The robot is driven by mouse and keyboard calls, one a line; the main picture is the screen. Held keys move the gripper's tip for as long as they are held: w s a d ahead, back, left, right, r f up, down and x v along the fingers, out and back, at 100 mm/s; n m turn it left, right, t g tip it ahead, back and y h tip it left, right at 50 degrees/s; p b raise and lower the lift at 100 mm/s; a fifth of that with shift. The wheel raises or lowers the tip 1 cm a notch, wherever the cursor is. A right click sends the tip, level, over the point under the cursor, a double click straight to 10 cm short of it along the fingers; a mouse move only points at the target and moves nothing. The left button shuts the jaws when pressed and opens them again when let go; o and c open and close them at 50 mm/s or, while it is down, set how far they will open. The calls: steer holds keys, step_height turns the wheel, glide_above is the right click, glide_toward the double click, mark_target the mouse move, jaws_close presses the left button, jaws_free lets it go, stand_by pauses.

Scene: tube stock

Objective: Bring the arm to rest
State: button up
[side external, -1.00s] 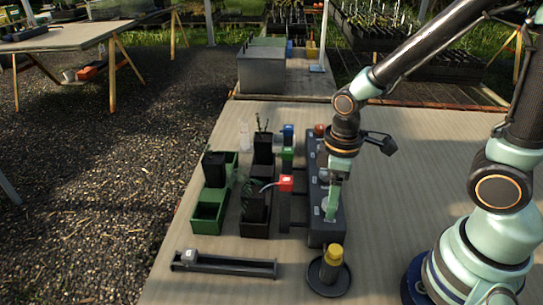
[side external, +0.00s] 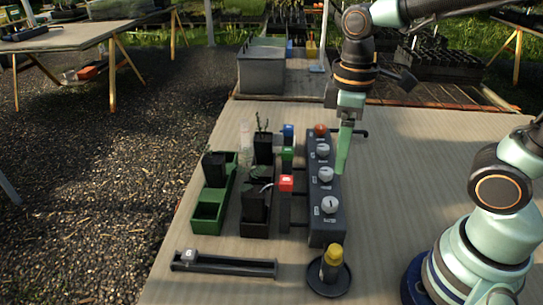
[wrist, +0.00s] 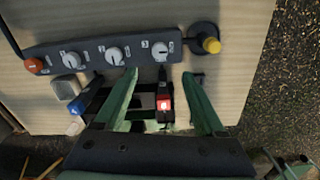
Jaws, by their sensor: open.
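My gripper (side external: 341,170) hangs with its pale green fingers pointing down, beside and above the right edge of the dark knob panel (side external: 318,225) in the side view. In the wrist view my gripper (wrist: 160,76) shows two green fingers spread apart with nothing held between them. The panel (wrist: 92,45) has several white knobs and an orange-red one (side external: 320,130) at its far end. From the side view I cannot tell exactly how high the fingertips are above the table.
Left of the panel stand red (side external: 286,183), green (side external: 287,153) and blue (side external: 288,131) topped pieces. A yellow-topped bottle (side external: 332,262) stands on a round black dish.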

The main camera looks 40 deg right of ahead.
steer(key=w+d+r+m+t, duration=0.1)
steer(key=d+r+m+t, duration=0.3)
steer(key=m, duration=0.3)
steer(key=shift+w+d+r+t, duration=0.15)
steer(key=shift+w+d+t, duration=0.1)
steer(key=shift+t, duration=0.55)
